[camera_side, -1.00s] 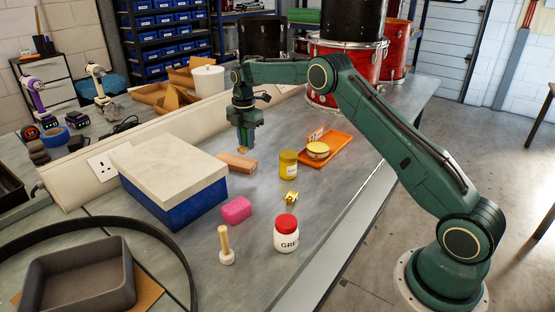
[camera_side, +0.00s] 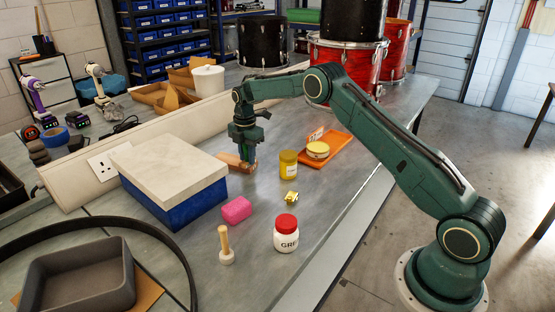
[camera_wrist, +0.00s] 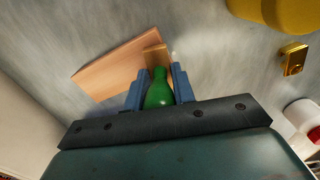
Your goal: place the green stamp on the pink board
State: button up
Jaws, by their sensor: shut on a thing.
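My gripper (camera_wrist: 158,88) is shut on the green stamp (camera_wrist: 159,90), its rounded green handle between the blue fingers. A tan base piece (camera_wrist: 156,57) shows beyond the handle. In the side view, my gripper (camera_side: 248,162) points down at the right end of a flat pinkish-tan board (camera_side: 229,161). In the wrist view, this board (camera_wrist: 108,72) extends left from the stamp, and the stamp's base overlaps its right end. I cannot tell whether they touch. A bright pink block (camera_side: 236,210) lies nearer the side camera, apart from my gripper.
A lidded blue box (camera_side: 175,195) stands left of the pinkish-tan board. A yellow jar (camera_side: 288,166) and an orange tray (camera_side: 328,152) are to its right. A small brass piece (camera_side: 291,198), a red-capped jar (camera_side: 286,235) and a wooden-handled tool (camera_side: 225,245) stand nearer the side camera.

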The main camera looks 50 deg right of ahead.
jog(key=shift+f, duration=0.15)
jog(key=o, duration=1)
notch_tip(320, 180, up, 12)
jog(key=shift+f, duration=0.25)
jog(key=shift+r, duration=0.45)
